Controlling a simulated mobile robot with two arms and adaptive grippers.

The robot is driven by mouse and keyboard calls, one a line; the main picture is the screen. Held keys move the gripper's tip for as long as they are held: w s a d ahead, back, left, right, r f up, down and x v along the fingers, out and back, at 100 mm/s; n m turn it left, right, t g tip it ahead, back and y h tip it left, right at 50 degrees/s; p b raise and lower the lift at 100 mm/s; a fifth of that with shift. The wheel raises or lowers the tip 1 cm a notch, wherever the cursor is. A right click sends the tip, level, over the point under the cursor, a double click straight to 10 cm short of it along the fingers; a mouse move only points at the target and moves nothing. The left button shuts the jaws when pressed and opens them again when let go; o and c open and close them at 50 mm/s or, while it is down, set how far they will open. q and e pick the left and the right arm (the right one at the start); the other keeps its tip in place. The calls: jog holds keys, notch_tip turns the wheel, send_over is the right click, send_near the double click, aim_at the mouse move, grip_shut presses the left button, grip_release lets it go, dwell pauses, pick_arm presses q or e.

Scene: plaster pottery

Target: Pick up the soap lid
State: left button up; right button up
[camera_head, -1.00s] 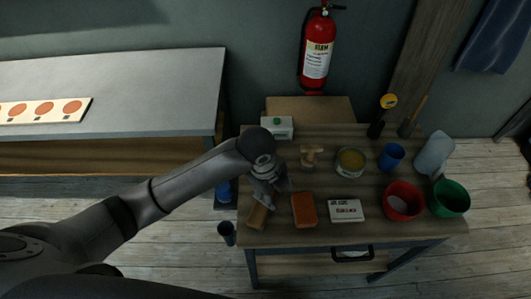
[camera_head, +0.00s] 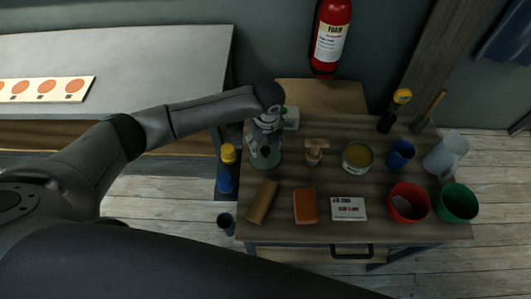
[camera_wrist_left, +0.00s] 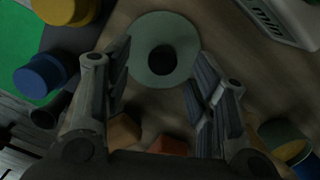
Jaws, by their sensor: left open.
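A round grey-green piece with a dark round centre, which I take to be the soap lid (camera_wrist_left: 163,24), lies on the wooden table. In the head view the lid (camera_head: 265,160) is at the table's left side, partly hidden by my left gripper (camera_head: 266,144). In the left wrist view my left gripper (camera_wrist_left: 162,78) is open, with its fingers spread on either side of the lid's near part. I see no clear contact, and the height above the lid is hard to tell. My right gripper is not in view.
Near the lid are a white carton (camera_head: 291,117), a wooden piece (camera_head: 314,155), a brown block (camera_head: 262,202) and an orange block (camera_head: 305,206). A tin (camera_head: 357,159), blue cup (camera_head: 400,153), red bucket (camera_head: 408,203) and green bucket (camera_head: 457,203) stand farther right. A yellow-capped bottle (camera_head: 227,172) is left of the table.

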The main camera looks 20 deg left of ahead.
aim_at(265, 149)
pick_arm(q)
notch_tip(265, 149, down, 3)
jog(key=shift+w+d+f+p, duration=0.1)
jog(key=shift+d+f+p, duration=0.1)
jog(key=shift+p, duration=0.4)
jog(key=shift+a+f, duration=0.1)
jog(key=shift+f, duration=0.4)
jog(key=shift+c, duration=0.5)
jog(key=c, duration=1)
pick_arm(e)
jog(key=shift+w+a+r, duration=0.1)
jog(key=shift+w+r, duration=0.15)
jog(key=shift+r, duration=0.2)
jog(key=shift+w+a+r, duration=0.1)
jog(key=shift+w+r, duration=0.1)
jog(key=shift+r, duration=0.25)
